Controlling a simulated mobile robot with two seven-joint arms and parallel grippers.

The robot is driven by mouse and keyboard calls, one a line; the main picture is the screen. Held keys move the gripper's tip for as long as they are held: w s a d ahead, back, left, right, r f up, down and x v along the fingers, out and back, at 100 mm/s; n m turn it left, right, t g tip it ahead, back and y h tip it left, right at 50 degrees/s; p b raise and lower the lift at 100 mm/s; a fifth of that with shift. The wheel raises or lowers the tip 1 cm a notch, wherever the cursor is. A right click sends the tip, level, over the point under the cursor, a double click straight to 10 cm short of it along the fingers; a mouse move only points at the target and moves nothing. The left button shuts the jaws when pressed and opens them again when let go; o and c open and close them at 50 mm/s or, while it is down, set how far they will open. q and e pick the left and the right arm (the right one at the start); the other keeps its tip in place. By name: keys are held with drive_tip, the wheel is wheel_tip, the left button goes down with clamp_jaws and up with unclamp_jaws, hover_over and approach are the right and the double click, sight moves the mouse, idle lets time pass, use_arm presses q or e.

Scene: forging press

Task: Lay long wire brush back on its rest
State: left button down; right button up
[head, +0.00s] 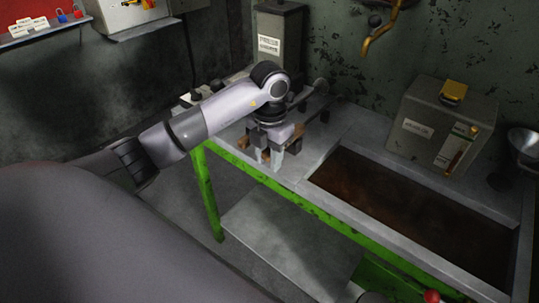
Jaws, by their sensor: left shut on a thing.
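My left gripper (270,160) points down over the left part of the grey bench top (320,147), close to its front edge. It is shut on a brown, wood-coloured piece (297,131) that shows on both sides of the fingers. This looks like the long wire brush, but its bristles cannot be made out. My left wrist and fingers hide its middle. I cannot tell whether it touches the bench. Small dark upright parts (325,115) stand just behind the gripper; whether they belong to the brush's rest is unclear. My right gripper is not in view.
A sunken trough of brown liquid (400,205) fills the bench's right part. A grey box with labels (440,125) stands behind it, a metal funnel-like bowl (526,141) at far right. A tall dark container (278,38) stands at the back. A green frame (207,195) carries the bench.

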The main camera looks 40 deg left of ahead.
use_arm(q)
drive_tip(key=shift+f+b, duration=0.4)
drive_tip(key=shift+f, duration=0.15)
idle(0.6)
drive_tip(key=c, duration=0.7)
unclamp_jaws()
drive_tip(key=shift+r, duration=0.1)
wheel_tip(320, 180, up, 7)
drive_tip(key=shift+r, duration=0.1)
